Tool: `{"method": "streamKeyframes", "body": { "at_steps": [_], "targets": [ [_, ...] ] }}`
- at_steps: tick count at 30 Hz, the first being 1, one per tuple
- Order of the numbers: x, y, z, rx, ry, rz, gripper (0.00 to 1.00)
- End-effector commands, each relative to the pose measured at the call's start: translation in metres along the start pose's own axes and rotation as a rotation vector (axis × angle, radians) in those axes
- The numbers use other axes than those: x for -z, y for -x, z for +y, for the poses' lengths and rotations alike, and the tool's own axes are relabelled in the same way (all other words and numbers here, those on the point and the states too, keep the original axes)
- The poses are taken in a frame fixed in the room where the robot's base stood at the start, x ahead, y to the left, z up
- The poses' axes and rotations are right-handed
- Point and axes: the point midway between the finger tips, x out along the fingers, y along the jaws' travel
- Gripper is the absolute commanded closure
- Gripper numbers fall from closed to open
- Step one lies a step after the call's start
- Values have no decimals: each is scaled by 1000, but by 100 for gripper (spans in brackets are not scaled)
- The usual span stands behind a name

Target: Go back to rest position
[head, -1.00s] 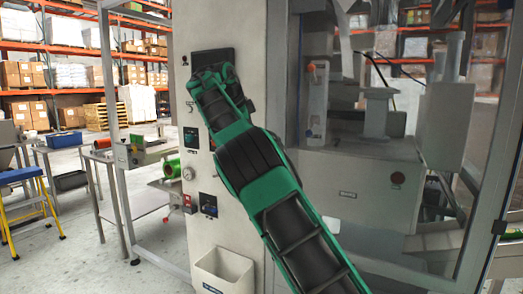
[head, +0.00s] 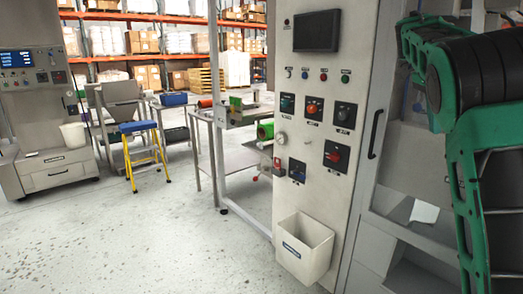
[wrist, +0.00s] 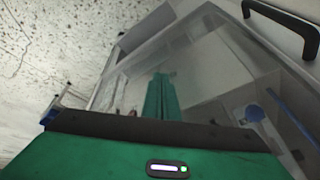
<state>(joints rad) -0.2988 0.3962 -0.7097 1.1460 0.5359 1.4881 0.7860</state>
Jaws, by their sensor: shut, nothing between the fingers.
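My gripper (wrist: 150,128) fills the bottom of the wrist view as a green body with a dark front edge and a small lit indicator. It is shut and empty. It faces a clear glazed panel (wrist: 215,65), which shows a green shape, apparently a reflection of my arm. In the head view my green and black arm is folded up at the right edge. I cannot make out the gripper's fingers there.
A pale control cabinet (head: 312,180) with buttons, a dark screen (head: 316,31) and a white bin (head: 303,250) stands left of my arm. A black door handle (head: 376,133) is close by. A yellow step stool (head: 146,160) stands further left. The floor at front left is clear.

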Motion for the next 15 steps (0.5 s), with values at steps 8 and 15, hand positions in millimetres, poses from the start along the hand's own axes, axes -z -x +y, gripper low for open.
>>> {"method": "streamKeyframes", "body": {
  "at_steps": [8, 15],
  "targets": [
    [30, -60, 119, -48, 260, -155, 100],
    [4, -100, 226, -23, 527, -260, 100]
  ]
}}
